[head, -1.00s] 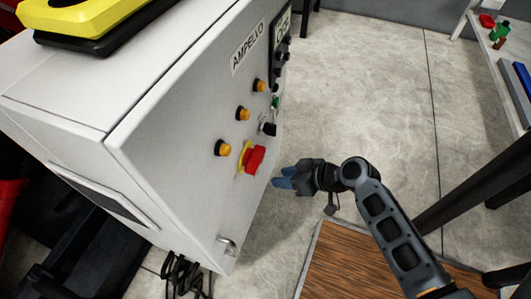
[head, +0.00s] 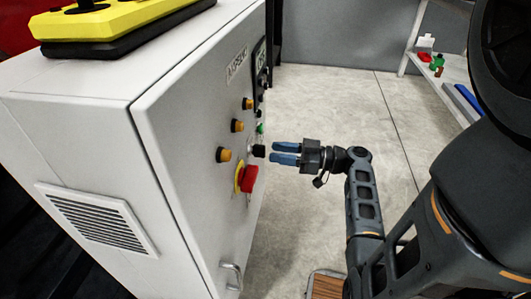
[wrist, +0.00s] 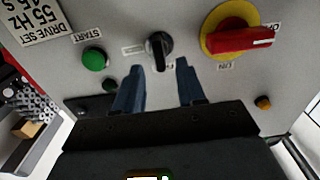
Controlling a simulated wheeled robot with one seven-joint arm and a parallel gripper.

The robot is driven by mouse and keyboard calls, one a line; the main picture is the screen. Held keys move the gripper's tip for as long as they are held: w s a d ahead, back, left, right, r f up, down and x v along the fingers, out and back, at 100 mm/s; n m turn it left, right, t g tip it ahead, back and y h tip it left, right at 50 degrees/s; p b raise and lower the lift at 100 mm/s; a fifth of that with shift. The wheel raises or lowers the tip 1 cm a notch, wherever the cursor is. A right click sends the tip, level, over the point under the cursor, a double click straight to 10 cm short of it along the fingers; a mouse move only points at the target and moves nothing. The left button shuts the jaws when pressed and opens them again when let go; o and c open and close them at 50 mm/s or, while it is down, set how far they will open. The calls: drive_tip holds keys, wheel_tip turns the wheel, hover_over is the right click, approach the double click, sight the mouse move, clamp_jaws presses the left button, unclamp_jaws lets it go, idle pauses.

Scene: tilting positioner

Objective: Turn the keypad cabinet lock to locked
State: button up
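A black rotary knob with a pale pointer line, apparently the cabinet lock, is on the panel in the wrist view (wrist: 159,47). Its labels are too small to read. It also shows on the cabinet face in the head view (head: 258,151). My gripper (head: 273,152) is level with the knob, its two blue fingers pointing at the panel. In the wrist view the fingers (wrist: 159,68) are apart, one on each side below the knob, with nothing between them. A small gap seems to remain between fingertips and knob.
The grey cabinet (head: 65,135) carries a red rotary switch on a yellow plate (wrist: 240,40), a green START button (wrist: 95,59) and several orange buttons. A door handle (head: 232,275) juts out low. A shelf (head: 447,75) stands at the right.

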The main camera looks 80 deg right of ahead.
sight(260, 151)
drive_tip(key=w, duration=0.4)
drive_tip(key=shift+w+a, duration=0.1)
drive_tip(key=shift+a, duration=0.05)
drive_tip(key=shift+c, duration=0.2)
clamp_jaws()
